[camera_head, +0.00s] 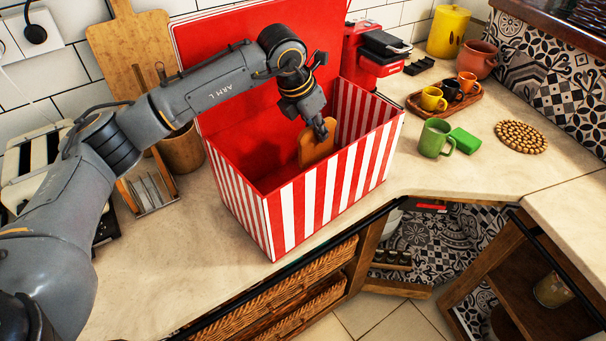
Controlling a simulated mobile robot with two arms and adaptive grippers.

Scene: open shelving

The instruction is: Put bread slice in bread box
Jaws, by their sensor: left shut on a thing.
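The bread box (330,199) is a large red and white striped box on the counter, with its red lid (225,42) raised at the back. My left gripper (318,131) reaches over the open box from the left and is shut on a tan bread slice (315,149). The slice is upright and lies within the box's opening, toward its right part. Its lower end is partly hidden by the box's front wall, so I cannot tell if it touches the bottom. My right gripper is not in view.
A white toaster (30,165) and a small rack (148,192) stand left of the box. A red appliance (362,58) stands behind it. The front counter is clear.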

